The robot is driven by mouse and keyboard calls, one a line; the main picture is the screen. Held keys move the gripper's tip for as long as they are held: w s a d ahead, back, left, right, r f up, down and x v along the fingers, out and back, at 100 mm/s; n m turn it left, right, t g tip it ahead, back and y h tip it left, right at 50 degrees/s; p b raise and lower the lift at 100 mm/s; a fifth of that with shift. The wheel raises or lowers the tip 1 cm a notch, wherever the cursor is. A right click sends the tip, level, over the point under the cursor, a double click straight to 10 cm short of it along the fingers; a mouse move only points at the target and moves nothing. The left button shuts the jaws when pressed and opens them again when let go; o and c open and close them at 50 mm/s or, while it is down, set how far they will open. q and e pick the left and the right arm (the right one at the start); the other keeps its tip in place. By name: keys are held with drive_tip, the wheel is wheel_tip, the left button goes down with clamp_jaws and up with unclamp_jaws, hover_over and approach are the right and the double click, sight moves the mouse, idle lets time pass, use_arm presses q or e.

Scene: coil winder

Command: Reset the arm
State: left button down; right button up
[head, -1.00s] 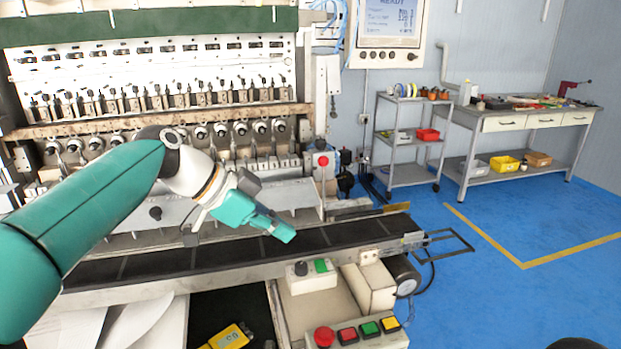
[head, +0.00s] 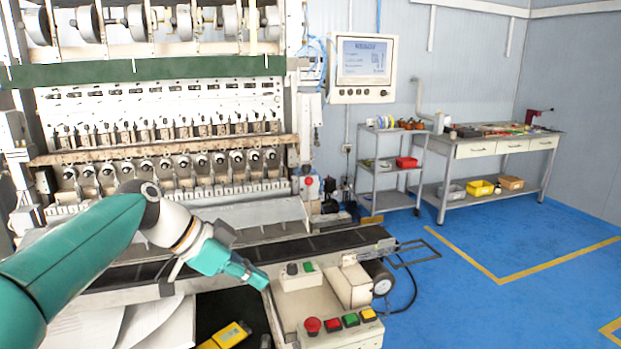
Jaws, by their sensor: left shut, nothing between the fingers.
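My left gripper (head: 254,277) is teal and shut, with nothing in it. It hangs in front of the dark conveyor (head: 325,241) of the coil winder (head: 160,110), pointing right and down. In the picture its tip lies just left of a small box with a green button (head: 300,279); I cannot tell the gap in depth. My left arm comes in from the lower left and hides part of the winder and conveyor. My right gripper is not in view.
A control panel with a red mushroom button (head: 312,325) stands at the front. A screen (head: 364,62) hangs beside the winder. A grey cart (head: 388,205) and a workbench (head: 495,148) stand at the back right. Blue floor (head: 450,310) at the right is clear.

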use_arm(q)
drive_tip(key=s+a+f+n+g+y+p, duration=0.1)
drive_tip(key=s+f+n+g+p, duration=0.3)
drive_tip(key=f, duration=1)
drive_tip(key=s+a+f+n+g+y+p, duration=0.15)
drive_tip(key=s+f, duration=0.45)
drive_tip(key=f, duration=0.8)
drive_tip(key=s+f+n+t+y+p, duration=0.1)
drive_tip(key=s+f+n+t+p, duration=0.1)
drive_tip(key=s+f+n, duration=0.8)
drive_tip(key=s+f+t, duration=0.1)
drive_tip(key=s+f, duration=0.2)
drive_tip(key=s, duration=0.4)
drive_tip(key=shift+y, duration=0.35)
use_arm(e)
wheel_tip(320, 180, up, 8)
use_arm(q)
drive_tip(key=shift+n, duration=0.25)
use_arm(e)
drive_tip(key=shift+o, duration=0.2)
